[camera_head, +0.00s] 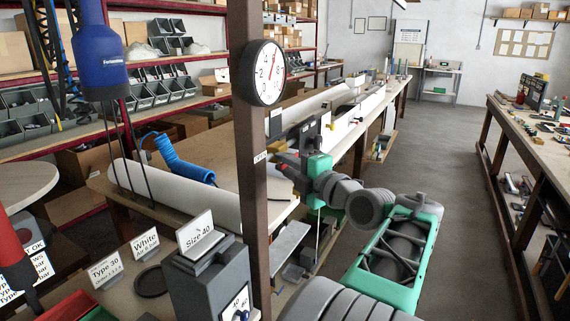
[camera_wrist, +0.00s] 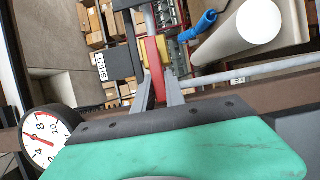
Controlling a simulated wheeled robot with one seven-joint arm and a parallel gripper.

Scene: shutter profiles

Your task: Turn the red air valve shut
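The red valve lever (camera_wrist: 157,77) shows in the wrist view as a long red bar running up from between my fingers. My gripper (camera_wrist: 160,84) has one grey finger on each side of it, close together, with no clear gap to the red bar. A sign reading SHUT (camera_wrist: 101,66) is left of the lever. In the head view, my green and grey arm reaches toward the brown post, and my gripper (camera_head: 292,164) is small there, partly hidden near the post. The round pressure gauge (camera_head: 263,73) hangs on the post; it also shows in the wrist view (camera_wrist: 45,139).
The brown post (camera_head: 251,190) stands close to my gripper. A workbench (camera_head: 345,120) with a white roll (camera_head: 170,190) and blue coiled hose (camera_head: 185,165) lies behind it. A grey box (camera_head: 208,275) with a Size 40 card stands at the front. The right aisle is clear.

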